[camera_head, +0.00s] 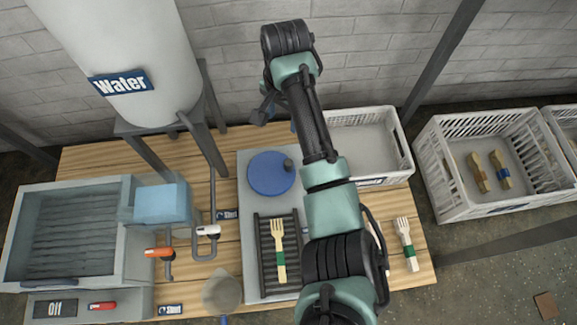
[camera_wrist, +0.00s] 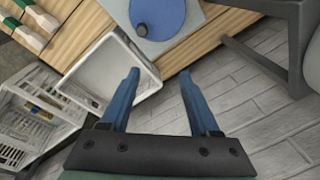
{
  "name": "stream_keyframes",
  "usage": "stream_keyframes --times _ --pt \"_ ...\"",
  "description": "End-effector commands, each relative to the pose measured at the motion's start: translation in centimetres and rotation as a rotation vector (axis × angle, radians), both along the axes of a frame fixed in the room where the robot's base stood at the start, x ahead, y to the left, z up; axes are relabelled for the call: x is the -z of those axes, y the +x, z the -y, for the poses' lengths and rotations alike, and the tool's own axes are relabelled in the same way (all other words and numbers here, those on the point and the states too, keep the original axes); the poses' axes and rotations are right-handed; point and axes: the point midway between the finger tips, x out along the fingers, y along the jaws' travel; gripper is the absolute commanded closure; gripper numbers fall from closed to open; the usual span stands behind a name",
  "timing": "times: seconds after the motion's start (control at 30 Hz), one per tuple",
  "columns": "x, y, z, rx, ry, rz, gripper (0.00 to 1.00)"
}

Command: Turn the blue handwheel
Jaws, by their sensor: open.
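The blue handwheel (camera_head: 271,173) is a flat blue disc with a dark knob (camera_head: 288,164) near its right edge. It lies on the grey press plate (camera_head: 246,225) on the wooden table. In the wrist view the handwheel (camera_wrist: 157,17) is at the top, with its knob (camera_wrist: 142,29) at the lower left of the disc. My gripper (camera_wrist: 159,75) is open and empty, with its two blue fingers spread. The handwheel lies beyond the fingertips, apart from them. In the head view the gripper is mostly hidden behind my arm, near the back of the table.
A fork (camera_head: 277,240) lies on the dark rack. A water tank (camera_head: 150,105) on legs stands at back left. A grey bin (camera_head: 128,235) is at left.

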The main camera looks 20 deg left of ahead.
Motion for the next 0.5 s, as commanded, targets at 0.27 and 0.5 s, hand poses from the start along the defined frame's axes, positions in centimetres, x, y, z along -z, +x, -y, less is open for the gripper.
stream_keyframes --times 0.27,0.5 --pt "5.4 -2.0 1.9 0.059 -0.062 -0.121 0.38" --pt "8.9 -2.1 2.0 0.062 -0.064 -0.124 0.38"
